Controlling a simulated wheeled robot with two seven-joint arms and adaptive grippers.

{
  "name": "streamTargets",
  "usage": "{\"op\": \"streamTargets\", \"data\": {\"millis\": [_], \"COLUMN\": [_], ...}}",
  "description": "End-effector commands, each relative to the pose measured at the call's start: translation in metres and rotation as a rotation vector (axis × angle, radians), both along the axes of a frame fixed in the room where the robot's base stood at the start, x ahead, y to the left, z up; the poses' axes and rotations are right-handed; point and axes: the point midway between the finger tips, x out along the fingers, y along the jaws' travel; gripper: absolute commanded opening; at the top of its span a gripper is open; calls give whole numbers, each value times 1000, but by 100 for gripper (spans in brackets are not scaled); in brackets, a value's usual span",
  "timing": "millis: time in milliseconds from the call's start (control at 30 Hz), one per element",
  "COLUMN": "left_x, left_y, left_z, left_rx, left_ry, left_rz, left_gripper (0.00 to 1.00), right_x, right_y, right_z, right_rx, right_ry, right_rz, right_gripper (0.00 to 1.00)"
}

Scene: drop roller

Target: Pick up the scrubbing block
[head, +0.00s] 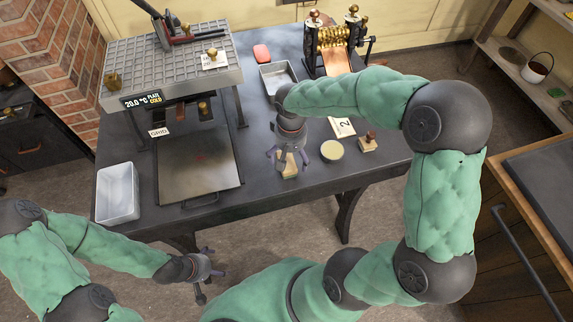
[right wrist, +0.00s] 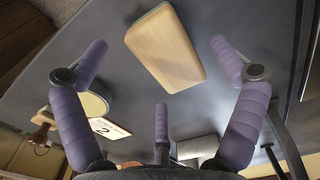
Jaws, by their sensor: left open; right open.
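The scrubbing block, a pale wooden rectangular block (head: 289,169), lies on the dark table near its front edge. My right gripper (head: 288,156) is above it, pointing down, with its fingers spread and empty. In the right wrist view the block (right wrist: 165,48) shows between and beyond the open purple fingers, apart from them. The gripper partly hides the block in the head view. My left gripper (head: 205,272) is open and empty, low in front of the table.
A round tin (head: 331,150), a wooden stamp (head: 368,143) and a number card (head: 343,127) lie right of the block.

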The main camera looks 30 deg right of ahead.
Motion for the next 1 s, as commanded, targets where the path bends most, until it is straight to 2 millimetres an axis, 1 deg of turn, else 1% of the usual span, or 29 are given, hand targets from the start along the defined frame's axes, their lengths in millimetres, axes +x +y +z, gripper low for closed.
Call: {"op": "streamTargets", "data": {"millis": [33,167,233,433,467,500,567,600,633,667,1000], "left_x": [0,0,0,0,0,0,0,0,0,0,0], "left_y": [0,0,0,0,0,0,0,0,0,0,0], "left_z": [-9,-15,-16,-14,-14,-14,-14,-14,-14,-14,-14], "left_rx": [0,0,0,0,0,0,0,0,0,0,0], "left_ry": [0,0,0,0,0,0,0,0,0,0,0], "left_rz": [0,0,0,0,0,0,0,0,0,0,0], "left_gripper": [89,89,89,89,89,89,89,89,89,89,89], "right_x": [1,0,1,1,1,1,1,1,1,1,0], "right_y": [1,1,1,1,1,1,1,1,1,1,1], "right_z": [-12,-27,-30,-29,-29,-29,-29,-29,-29,-29,-28], "right_rx": [-1,0,0,0,0,0,0,0,0,0,0], "right_ry": [1,2,1,0,0,0,0,0,0,0,1], "right_rz": [1,0,0,0,0,0,0,0,0,0,0], "right_gripper": [95,95,95,95,86,75,58,47,38,32,31]}}
